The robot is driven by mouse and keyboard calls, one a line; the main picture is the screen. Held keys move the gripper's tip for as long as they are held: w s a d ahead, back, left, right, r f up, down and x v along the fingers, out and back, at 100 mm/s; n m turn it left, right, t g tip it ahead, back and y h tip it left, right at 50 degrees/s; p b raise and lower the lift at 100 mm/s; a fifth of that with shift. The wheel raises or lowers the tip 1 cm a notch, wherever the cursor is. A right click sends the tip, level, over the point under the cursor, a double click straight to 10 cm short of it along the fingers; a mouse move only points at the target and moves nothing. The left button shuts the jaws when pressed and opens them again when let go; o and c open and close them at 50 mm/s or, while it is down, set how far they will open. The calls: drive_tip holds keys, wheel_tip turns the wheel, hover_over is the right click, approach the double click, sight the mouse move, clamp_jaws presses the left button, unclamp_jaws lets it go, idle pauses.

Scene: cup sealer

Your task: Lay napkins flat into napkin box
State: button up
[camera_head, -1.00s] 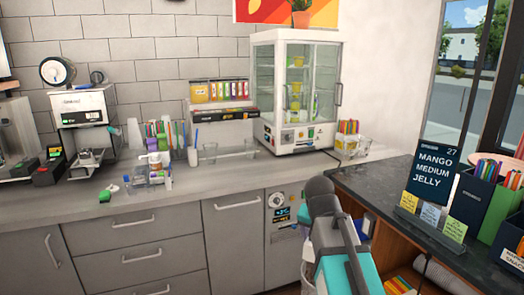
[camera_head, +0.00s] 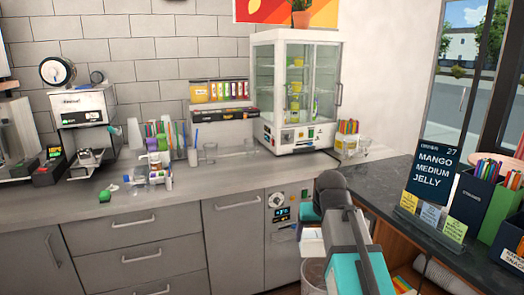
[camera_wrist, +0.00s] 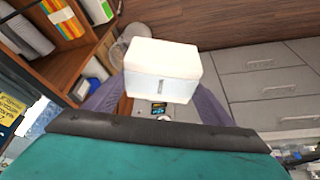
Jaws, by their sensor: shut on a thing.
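A thick white block that looks like a napkin stack (camera_wrist: 162,68) is held in my gripper (camera_wrist: 157,94) in the wrist view. Its top is smooth, and a small grey mark shows on its near face. My gripper's fingers are shut on its left and right sides. In the head view the white stack (camera_head: 312,244) shows partly, beside my arm and in front of the lower cabinets.
The dark right counter (camera_head: 385,185) holds a "MANGO MEDIUM JELLY" sign (camera_head: 437,172) and a navy straw holder (camera_head: 474,205). A glass display cabinet (camera_head: 297,90) stands on the grey back counter. A clear round container (camera_head: 314,275) is low beneath the stack. Shelves with folders (camera_wrist: 65,20) are at upper left in the wrist view.

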drive_tip(key=shift+s+f, duration=0.1)
drive_tip(key=s+f, duration=0.5)
drive_tip(key=f, duration=0.1)
drive_tip(key=shift+f, duration=0.2)
drive_tip(key=shift+a, duration=0.1)
idle(0.4)
